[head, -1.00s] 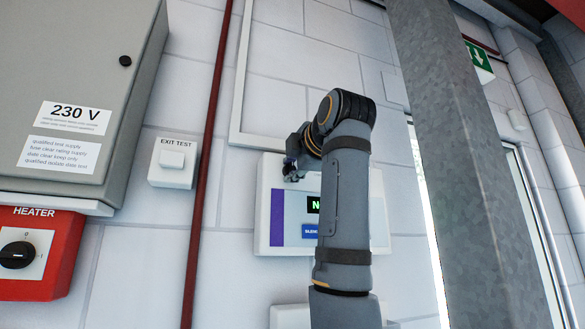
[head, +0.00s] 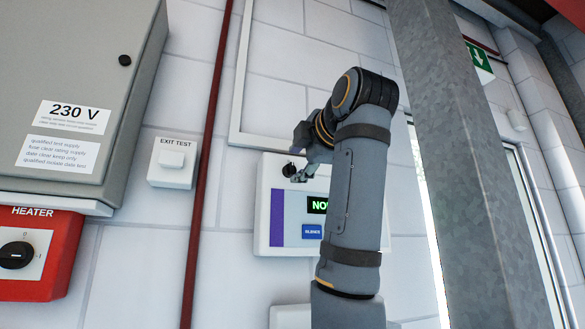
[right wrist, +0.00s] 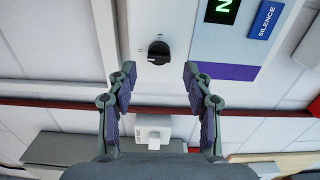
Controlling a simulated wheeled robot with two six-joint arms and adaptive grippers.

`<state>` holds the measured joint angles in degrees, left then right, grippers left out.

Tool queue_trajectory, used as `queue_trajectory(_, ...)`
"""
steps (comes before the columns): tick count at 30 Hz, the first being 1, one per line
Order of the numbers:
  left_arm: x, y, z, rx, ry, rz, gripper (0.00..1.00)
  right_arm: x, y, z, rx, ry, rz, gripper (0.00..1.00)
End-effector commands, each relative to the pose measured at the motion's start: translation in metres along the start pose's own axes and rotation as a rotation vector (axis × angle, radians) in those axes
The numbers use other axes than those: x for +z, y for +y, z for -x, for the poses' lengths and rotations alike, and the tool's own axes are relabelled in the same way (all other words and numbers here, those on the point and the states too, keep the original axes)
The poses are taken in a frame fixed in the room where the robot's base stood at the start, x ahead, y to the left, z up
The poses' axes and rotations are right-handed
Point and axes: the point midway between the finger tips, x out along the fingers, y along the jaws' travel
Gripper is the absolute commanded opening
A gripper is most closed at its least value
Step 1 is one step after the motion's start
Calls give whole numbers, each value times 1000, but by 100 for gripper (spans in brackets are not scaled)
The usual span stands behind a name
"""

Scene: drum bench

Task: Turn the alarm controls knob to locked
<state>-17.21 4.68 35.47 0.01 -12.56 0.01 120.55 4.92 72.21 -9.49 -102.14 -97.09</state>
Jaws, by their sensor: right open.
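The alarm panel (head: 262,232) is a white wall box with a purple stripe, a green-lit display and a blue SILENCE button. Its black knob (head: 289,169) sits at the upper left of the panel. The knob also shows in the right wrist view (right wrist: 159,50), with a small light mark near its lower left edge. My right gripper (head: 300,176) is just right of the knob in the head view. In the wrist view my right gripper (right wrist: 159,70) is open and empty, with the knob just beyond and between its fingertips. The knob's lettering is not readable. My left gripper is out of view.
An EXIT TEST switch (head: 172,162) and a red pipe (head: 206,150) are left of the panel. A grey 230 V cabinet (head: 75,70) and a red heater switch box (head: 62,260) are farther left. A steel column (head: 450,150) stands close on the right.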

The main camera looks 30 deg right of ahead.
Motion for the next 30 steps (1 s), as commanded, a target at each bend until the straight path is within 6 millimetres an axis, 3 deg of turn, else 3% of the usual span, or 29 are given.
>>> queue_trajectory(6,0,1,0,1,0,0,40,0,1,51,4,1,0,51)
queue_trajectory(12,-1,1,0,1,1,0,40,-1,0,74,0,1,1,51)
queue_trajectory(30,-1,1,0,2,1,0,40,-1,-1,75,-3,2,2,51)
